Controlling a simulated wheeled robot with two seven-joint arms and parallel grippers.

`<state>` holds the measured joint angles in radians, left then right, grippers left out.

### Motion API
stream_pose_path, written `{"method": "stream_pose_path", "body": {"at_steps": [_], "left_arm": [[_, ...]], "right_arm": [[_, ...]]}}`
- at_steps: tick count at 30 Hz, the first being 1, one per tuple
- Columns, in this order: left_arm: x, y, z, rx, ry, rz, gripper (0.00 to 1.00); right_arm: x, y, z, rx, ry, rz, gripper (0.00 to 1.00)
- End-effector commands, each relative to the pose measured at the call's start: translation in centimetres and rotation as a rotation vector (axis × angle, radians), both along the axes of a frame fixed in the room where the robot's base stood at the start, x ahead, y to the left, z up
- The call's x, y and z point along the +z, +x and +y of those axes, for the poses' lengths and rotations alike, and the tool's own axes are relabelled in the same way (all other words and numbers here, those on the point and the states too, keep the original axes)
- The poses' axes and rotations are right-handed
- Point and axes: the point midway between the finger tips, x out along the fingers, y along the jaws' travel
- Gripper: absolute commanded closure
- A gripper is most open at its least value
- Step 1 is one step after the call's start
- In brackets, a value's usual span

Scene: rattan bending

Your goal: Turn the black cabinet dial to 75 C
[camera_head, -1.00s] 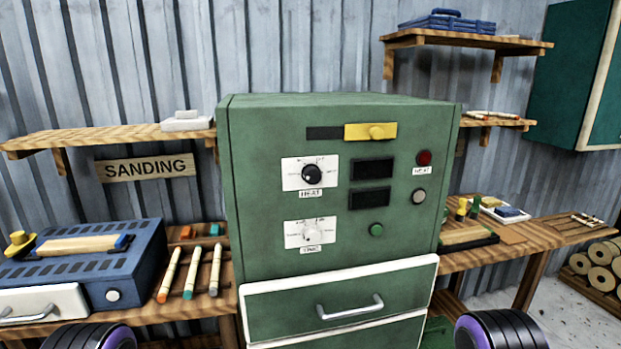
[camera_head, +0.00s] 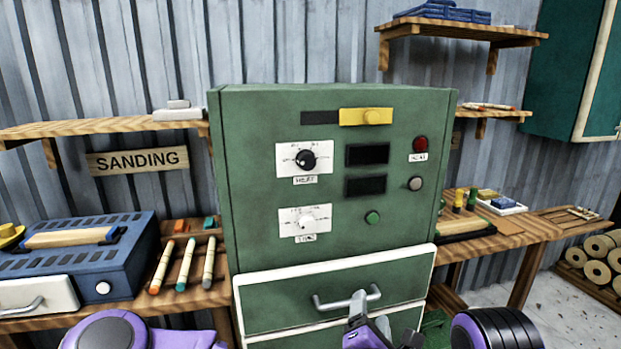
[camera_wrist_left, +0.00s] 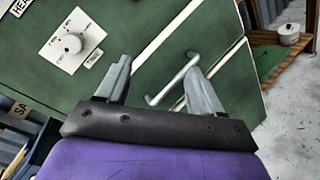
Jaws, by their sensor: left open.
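The green cabinet (camera_head: 240,190) stands in the middle of the head view. Its black dial (camera_head: 305,159) sits on a white plate labelled HEAT, in the upper part of the front. A white dial (camera_head: 306,222) on a second plate is below it, and shows in the left wrist view (camera_wrist_left: 72,43). My left gripper (camera_head: 370,297) is low in front of the drawer handle, below and right of the black dial and apart from it. My right gripper is not in view.
The cabinet drawer (camera_head: 270,309) is shut, with a metal handle (camera_head: 330,304) close by my left gripper. A blue machine (camera_head: 125,240) stands on the left bench.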

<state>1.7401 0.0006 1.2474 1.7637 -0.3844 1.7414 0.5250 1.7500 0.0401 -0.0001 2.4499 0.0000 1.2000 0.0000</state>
Motion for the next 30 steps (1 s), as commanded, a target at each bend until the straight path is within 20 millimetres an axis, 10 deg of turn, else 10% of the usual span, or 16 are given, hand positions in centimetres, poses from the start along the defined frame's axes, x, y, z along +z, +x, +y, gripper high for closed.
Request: {"method": "stream_pose_path", "body": {"at_steps": [3,9,30], "left_arm": [[13.2,4.2,1.4,0.200,-0.532,-0.048,0.33],[23.3,7.3,7.4,0.404,-1.057,-0.039,0.33],[24.6,17.8,10.2,0.430,-1.124,-0.033,0.33]], "right_arm": [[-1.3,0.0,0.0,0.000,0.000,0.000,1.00],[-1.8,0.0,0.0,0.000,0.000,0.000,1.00],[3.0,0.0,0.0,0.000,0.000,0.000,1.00]]}}
